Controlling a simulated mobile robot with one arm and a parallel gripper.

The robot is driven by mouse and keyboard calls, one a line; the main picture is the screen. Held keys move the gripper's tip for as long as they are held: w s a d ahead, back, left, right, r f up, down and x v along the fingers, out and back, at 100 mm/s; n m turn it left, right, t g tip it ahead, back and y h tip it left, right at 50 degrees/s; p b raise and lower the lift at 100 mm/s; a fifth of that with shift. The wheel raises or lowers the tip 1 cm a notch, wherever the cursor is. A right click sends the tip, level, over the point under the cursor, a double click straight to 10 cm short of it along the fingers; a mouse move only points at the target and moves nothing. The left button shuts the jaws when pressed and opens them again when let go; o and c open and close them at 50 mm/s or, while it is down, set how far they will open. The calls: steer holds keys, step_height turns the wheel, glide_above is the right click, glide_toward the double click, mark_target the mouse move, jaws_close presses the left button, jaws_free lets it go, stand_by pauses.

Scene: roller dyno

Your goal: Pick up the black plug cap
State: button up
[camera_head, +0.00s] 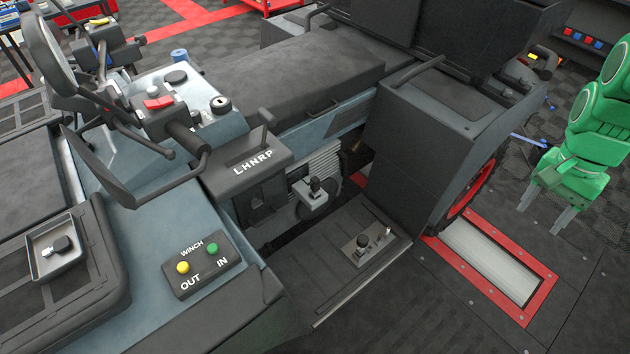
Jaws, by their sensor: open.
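The tray rests on the dark front rack of the vehicle. The piece is too small for me to make out its details. My green gripper (546,207) is at the far right, over the floor beside the vehicle. Its two grey fingers point down, spread apart, with nothing between them.
The vehicle (310,75) fills the middle, with handlebar, mirror and a gear lever marked LHNRP. A winch box (203,266) with yellow and green buttons sits right of the tray. A red-framed roller (500,262) lies in the floor. Dark floor is clear at lower right.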

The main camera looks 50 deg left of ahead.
steer(key=w+a+f, duration=0.2)
steer(key=w+a, duration=0.1)
steer(key=a, duration=0.4)
steer(key=w+a+f, duration=0.3)
steer(key=a, duration=0.3)
glide_above(315, 179)
steer(key=shift+n+t+y, duration=0.3)
steer(key=shift+t+y, duration=0.1)
steer(key=f, duration=2.6)
steer(key=shift+w+d+f, duration=0.1)
steer(key=shift+w+f, duration=0.05)
steer(key=shift+w, duration=0.1)
steer(key=shift+s+a+f, duration=0.2)
steer(key=shift+f, duration=3.9)
steer(key=c, duration=1)
steer(key=shift+r, duration=0.2)
